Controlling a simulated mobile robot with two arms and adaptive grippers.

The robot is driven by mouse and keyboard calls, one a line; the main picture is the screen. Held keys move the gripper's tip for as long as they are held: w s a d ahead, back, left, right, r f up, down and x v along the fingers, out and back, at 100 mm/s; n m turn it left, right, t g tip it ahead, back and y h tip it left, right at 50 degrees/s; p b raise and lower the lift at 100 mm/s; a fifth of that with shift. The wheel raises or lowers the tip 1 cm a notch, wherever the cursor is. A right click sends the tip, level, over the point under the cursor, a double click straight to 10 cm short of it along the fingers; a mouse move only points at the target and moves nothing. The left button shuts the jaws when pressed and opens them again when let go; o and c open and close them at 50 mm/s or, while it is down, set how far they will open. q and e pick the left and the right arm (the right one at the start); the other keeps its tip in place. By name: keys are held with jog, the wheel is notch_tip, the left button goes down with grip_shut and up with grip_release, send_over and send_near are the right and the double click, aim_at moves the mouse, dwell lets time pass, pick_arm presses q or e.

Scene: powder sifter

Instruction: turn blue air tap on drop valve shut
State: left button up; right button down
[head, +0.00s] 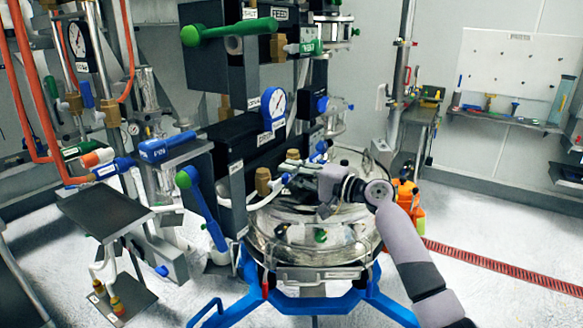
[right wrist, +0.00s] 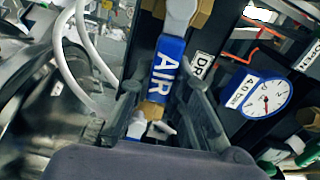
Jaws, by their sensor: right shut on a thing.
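The blue air tap handle (right wrist: 168,68), lettered AIR, shows in the right wrist view on a brass and grey fitting, with a label starting "DR" (right wrist: 202,66) beside it. My right gripper (right wrist: 158,100) has its fingers on both sides of the handle and is shut on it. In the head view my right gripper (head: 298,184) is at the drop valve, just above the glass-topped vessel (head: 330,238). There, the gripper hides most of the handle. My left gripper is in neither view.
A pressure gauge (head: 273,104) stands on the black valve body behind my right gripper; it also shows in the right wrist view (right wrist: 265,97). A green-handled valve (head: 228,31) is above. Blue-handled taps (head: 168,146) are at left. The floor at right is open.

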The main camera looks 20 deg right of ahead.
jog(key=shift+f+m, duration=0.35)
jog(key=shift+m, duration=0.15)
jog(key=shift+f, duration=0.1)
jog(key=c, duration=1.5)
grip_release()
jog(key=shift+d, duration=0.1)
jog(key=v, duration=1.2)
